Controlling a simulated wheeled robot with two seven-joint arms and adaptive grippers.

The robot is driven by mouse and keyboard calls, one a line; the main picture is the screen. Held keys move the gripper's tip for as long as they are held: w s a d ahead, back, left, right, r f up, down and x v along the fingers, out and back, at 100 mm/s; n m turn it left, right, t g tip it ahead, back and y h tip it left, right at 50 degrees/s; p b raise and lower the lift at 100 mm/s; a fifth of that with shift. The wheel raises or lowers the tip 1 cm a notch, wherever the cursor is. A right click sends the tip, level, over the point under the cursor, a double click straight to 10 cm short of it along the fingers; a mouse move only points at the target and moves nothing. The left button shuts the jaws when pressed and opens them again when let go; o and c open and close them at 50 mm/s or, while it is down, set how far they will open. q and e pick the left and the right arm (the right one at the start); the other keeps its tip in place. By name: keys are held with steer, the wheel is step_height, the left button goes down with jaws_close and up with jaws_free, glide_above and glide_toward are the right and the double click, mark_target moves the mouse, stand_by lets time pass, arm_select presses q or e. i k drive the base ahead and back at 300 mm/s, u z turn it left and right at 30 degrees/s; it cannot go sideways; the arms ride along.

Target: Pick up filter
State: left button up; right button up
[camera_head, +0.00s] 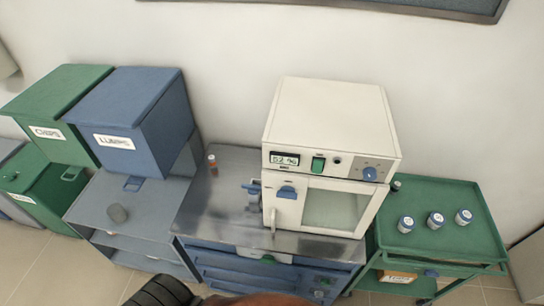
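I cannot make out a thing that is clearly a filter. A small orange-red vial (212,160) with a dark top stands at the back left of the metal bench top (212,205). A small blue and grey item (253,193) sits against the left side of the white furnace (330,115); its shape is unclear. The furnace door (328,210) looks closed. Neither of my grippers shows. Only dark ribbed and brownish parts appear at the bottom edge.
A green cart (470,235) at the right carries several small white jars with blue lids (436,220). A blue LUMPS bin (135,115) and a green CHIPS bin (55,115) stand at the left. Blue drawers (215,265) are under the bench. The bench's left part is mostly clear.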

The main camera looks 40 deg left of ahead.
mark_target(212, 159)
steer(key=z, duration=1.95)
steer(key=k, duration=2.15)
steer(key=u, duration=1.15)
steer(key=i, duration=0.1)
steer(key=u, duration=0.35)
